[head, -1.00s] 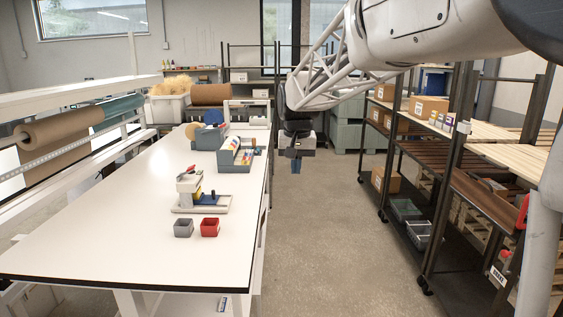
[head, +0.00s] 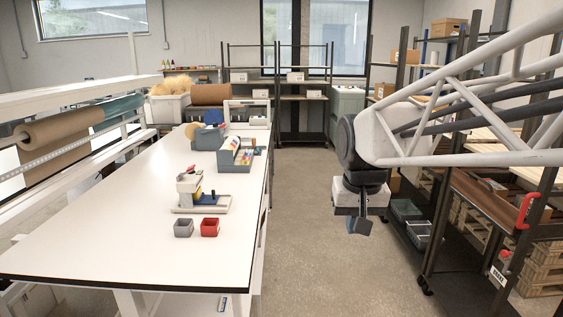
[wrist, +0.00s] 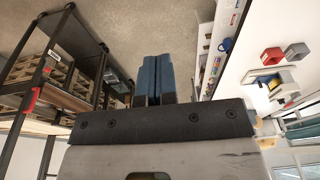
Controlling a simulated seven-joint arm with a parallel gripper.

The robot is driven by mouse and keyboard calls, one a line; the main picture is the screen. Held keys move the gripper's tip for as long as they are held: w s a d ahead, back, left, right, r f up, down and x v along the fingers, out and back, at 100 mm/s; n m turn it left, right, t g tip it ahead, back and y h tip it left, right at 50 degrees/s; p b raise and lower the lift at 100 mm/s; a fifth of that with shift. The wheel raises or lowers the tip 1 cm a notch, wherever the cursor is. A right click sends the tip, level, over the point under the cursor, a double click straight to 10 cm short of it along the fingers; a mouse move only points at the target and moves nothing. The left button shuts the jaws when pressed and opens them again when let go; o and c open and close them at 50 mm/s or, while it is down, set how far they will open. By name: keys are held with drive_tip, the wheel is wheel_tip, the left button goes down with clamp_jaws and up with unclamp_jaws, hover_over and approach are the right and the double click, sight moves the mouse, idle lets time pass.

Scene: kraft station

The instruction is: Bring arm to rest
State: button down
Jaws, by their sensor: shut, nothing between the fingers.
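My gripper (head: 358,226) hangs pointing down over the open floor, to the right of the white table (head: 110,235) and left of the shelving. Its blue fingers are together with nothing between them. In the wrist view the two closed fingers (wrist: 157,75) stand side by side against the floor. The gripper touches nothing that I can see. My arm reaches in from the right side of the head view.
A red bin (head: 209,227), a grey bin (head: 183,228) and a small press-like device (head: 190,188) stand on the table. A dark shelf rack (head: 470,195) stands on the right, close behind my arm. The floor aisle (head: 310,240) between is clear.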

drive_tip(key=s+d+f, duration=0.2)
drive_tip(key=s+f, duration=0.2)
drive_tip(key=s, duration=0.5)
drive_tip(key=s+d+f, duration=0.2)
drive_tip(key=s+f, duration=0.2)
drive_tip(key=s, duration=0.5)
drive_tip(key=shift+f+t, duration=0.3)
drive_tip(key=shift+f, duration=0.1)
drive_tip(key=shift+d, duration=0.1)
